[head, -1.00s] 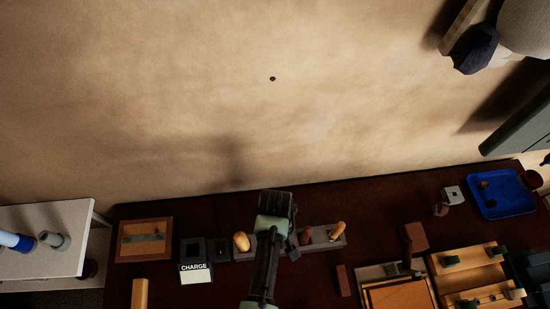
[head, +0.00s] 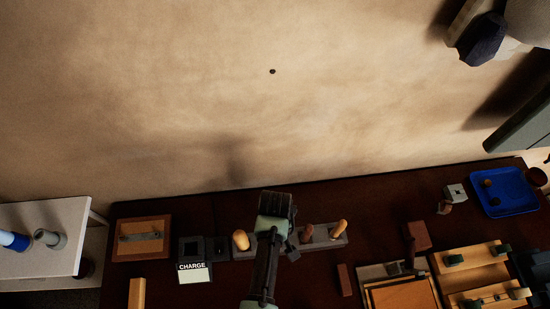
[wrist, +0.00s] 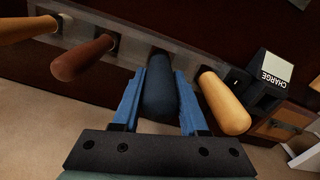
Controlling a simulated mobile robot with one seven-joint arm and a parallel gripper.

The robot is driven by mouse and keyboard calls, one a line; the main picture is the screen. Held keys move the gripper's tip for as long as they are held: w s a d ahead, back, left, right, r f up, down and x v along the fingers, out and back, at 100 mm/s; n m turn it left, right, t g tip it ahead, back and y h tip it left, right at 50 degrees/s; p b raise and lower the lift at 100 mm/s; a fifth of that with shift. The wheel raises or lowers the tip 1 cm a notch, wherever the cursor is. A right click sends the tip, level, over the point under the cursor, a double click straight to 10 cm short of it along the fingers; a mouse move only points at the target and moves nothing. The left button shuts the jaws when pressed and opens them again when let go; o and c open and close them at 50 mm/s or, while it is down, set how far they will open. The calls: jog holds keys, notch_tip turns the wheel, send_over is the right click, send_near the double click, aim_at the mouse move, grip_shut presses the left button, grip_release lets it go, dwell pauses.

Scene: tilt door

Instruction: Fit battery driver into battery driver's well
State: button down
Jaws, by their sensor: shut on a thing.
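A dark blue handle (wrist: 160,95), which I take for the battery driver, lies between the two blue fingers of my gripper (wrist: 165,75) in the wrist view. My gripper is shut on it. The handle's far end meets the grey rack (wrist: 135,38); I cannot tell how deep it sits. In the head view my arm hides the handle above the rack (head: 325,238). A black dock marked CHARGE (head: 192,255), with dark openings on top, stands left of the rack; it also shows in the wrist view (wrist: 265,85). I cannot tell which opening is the driver's well.
On the rack, a yellow handle (head: 240,240) stands left of my arm, and a red-brown one (head: 306,234) and an orange one (head: 338,229) right. A wooden box (head: 142,238) is left of the dock. A blue tray (head: 505,190) and wooden frames (head: 470,265) lie far right.

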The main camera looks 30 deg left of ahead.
jog(key=shift+f, duration=0.35)
jog(key=shift+c, duration=1.8)
grip_release()
notch_tip(320, 180, up, 13)
jog(key=shift+r+b, duration=0.1)
jog(key=shift+b, duration=0.75)
